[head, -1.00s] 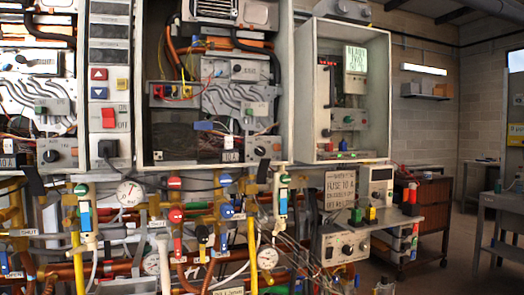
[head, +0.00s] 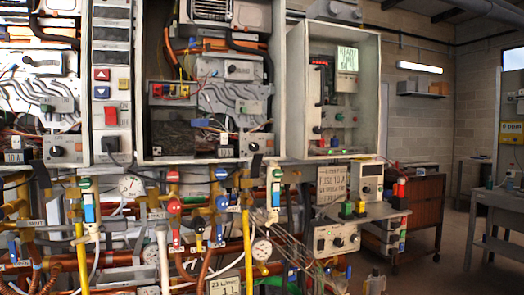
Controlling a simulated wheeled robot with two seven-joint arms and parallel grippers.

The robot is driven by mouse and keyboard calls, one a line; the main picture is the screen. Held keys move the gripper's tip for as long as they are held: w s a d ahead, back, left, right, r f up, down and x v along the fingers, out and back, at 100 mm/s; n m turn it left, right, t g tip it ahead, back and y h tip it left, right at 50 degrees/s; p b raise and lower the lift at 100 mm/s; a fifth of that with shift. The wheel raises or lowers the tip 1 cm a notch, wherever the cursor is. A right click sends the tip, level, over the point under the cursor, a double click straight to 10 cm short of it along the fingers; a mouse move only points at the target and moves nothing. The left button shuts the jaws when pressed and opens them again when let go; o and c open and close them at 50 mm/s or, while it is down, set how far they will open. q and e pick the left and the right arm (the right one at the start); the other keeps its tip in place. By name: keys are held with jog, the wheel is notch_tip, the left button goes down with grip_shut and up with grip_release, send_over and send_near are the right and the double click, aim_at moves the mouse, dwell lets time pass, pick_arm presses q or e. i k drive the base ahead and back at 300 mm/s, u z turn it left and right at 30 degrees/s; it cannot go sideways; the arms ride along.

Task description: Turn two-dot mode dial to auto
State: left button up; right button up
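Several black dials sit on open heater units, and I cannot make out which carries two dots or an auto mark. One dial (head: 56,151) is on a grey box at the lower left unit. Another dial (head: 254,146) is at the bottom right of the middle unit, and a third dial (head: 232,68) is higher in that unit. A small dial (head: 317,130) is in the right cabinet (head: 374,95). Their pointer positions are too small to read. Neither of my grippers is in view.
Pipes with coloured valves and a gauge (head: 262,250) crowd the space below the units. A shelf with a grey instrument box (head: 336,240) juts out at centre right. A brown cabinet (head: 425,210) and a grey table (head: 490,200) stand at right, with open floor between them.

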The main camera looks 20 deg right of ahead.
aim_at(253, 146)
jog(key=z, duration=0.45)
jog(key=i, duration=1)
jog(key=u, duration=0.9)
